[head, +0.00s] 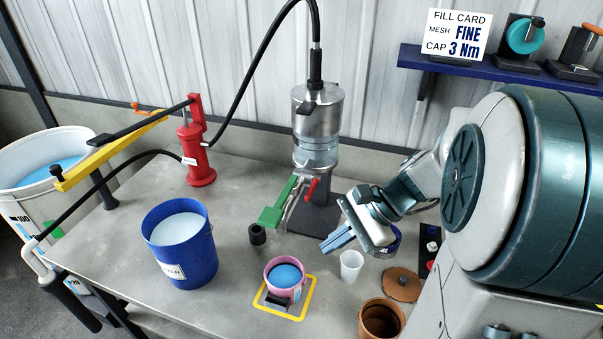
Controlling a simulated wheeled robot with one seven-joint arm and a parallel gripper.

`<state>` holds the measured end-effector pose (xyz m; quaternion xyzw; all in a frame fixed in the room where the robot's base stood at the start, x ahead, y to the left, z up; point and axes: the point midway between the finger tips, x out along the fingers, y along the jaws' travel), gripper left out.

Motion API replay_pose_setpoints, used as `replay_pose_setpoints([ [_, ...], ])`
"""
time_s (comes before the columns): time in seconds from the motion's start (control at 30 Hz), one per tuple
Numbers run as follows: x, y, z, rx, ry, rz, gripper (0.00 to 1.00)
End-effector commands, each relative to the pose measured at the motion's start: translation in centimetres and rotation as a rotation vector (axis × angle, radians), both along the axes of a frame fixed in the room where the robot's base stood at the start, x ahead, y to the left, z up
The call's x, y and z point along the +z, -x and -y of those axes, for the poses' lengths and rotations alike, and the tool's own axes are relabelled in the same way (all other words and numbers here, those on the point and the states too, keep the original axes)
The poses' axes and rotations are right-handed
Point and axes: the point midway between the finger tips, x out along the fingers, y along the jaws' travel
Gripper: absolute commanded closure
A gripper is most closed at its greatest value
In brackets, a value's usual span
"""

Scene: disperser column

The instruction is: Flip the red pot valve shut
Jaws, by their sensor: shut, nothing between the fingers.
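The steel disperser column (317,118) stands at the back middle of the bench with a clear section low on it. A small red lever (311,188), which looks like the red pot valve, hangs at a slant under the column. A green paddle-like handle (276,207) is just left of it. My gripper (332,242) is shut and empty, to the lower right of the red lever and apart from it. Its blue fingers point left and down. Whether the valve is open or shut is hard to tell at this size.
A pink pot (272,270) of blue liquid sits in a yellow-outlined square. A white cup (351,266) and a brown pot (380,322) stand close below my gripper.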

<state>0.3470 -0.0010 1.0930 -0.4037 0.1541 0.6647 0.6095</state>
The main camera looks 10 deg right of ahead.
Motion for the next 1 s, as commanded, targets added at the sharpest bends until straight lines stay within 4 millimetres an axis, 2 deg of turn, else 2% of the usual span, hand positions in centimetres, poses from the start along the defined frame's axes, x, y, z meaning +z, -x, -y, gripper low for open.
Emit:
replay_pose_setpoints([
  [0.2, -0.9, -3.8, 3.0, -0.324, -0.271, -0.156, 1.0],
  [0.43, -1.5, -6.7, 6.6, -0.562, -0.483, -0.243, 1.0],
  [0.63, -1.8, -7.8, 8.3, -0.649, -0.568, -0.271, 1.0],
  [1.0, -1.8, -7.9, 8.5, -0.662, -0.58, -0.274, 1.0],
])
